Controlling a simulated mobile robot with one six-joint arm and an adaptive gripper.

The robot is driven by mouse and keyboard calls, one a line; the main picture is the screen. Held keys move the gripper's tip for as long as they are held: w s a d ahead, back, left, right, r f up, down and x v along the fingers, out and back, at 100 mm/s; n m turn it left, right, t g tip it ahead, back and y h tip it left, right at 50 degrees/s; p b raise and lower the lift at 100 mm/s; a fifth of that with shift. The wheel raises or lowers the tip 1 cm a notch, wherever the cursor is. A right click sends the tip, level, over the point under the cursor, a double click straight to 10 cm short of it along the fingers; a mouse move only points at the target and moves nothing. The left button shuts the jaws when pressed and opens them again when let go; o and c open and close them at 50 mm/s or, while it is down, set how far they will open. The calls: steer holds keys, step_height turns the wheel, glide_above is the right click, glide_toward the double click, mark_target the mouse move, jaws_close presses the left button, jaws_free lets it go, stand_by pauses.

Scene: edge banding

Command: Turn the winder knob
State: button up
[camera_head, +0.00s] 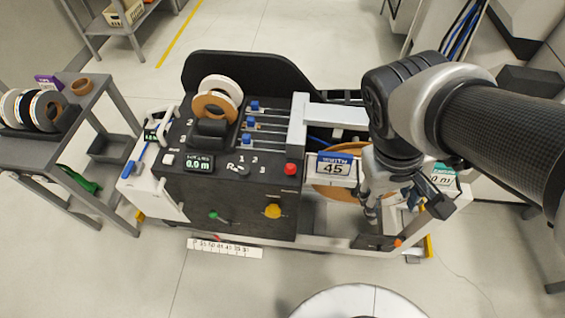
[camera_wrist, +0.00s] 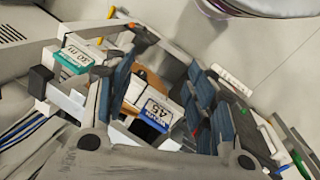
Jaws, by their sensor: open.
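My gripper (camera_head: 371,212) hangs pointing down over the right part of the machine, beside the brown roll (camera_head: 326,190). In the wrist view its two blue-grey fingers are spread apart, with nothing held between them (camera_wrist: 168,56). The brown roll (camera_wrist: 152,84) and the "WIDTH 45" sign (camera_wrist: 155,113) show beyond the fingers. I cannot tell for sure which part is the winder knob. A small orange knob (camera_head: 398,243) sits low on the right front rail, below and right of my gripper and apart from it. My gripper and arm hide part of the winder area.
The machine's black panel (camera_head: 240,215) carries a yellow knob (camera_head: 272,211), a green knob (camera_head: 213,215) and a red button (camera_head: 291,169). A teal length display (camera_wrist: 76,56) stands near my gripper. A grey shelf (camera_head: 60,150) with rolls is at the left. Floor in front is mostly clear.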

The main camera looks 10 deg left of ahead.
steer(key=shift+o, duration=1.3)
steer(key=w+a+f+n+h, duration=0.5)
steer(key=a+f+n+h, duration=0.1)
steer(key=f, duration=0.4)
steer(key=a+n, duration=0.1)
steer(key=a, duration=0.1)
steer(key=shift+w+a+f+n+t+b, duration=0.2)
steer(key=shift+a+f+n+t+b, duration=0.15)
steer(key=shift+f+n+t, duration=0.05)
steer(key=s+a+f+n+t+y, duration=0.1)
steer(key=s+a+f+n+t, duration=0.1)
steer(key=a+f+n+t, duration=0.55)
steer(key=s+a+f+n+t+b, duration=0.15)
steer(key=f+n, duration=0.25)
steer(key=f, duration=0.6)
steer(key=s+a+f+n+t+y, duration=0.1)
steer(key=s+a+f+n+t, duration=0.1)
steer(key=a+f+n+t, duration=0.5)
steer(key=n+y, duration=0.9)
steer(key=y, duration=0.2)
glide_toward(273, 215)
steer(key=shift+m+h, duration=0.25)
steer(key=shift+h, duration=0.05)
steer(key=w+b, duration=0.1)
steer(key=w, duration=0.2)
steer(key=w+a+b, duration=0.1)
steer(key=w, duration=0.2)
steer(key=w+a+b, duration=0.1)
steer(key=w, duration=0.2)
steer(key=shift+a+f, duration=0.1)
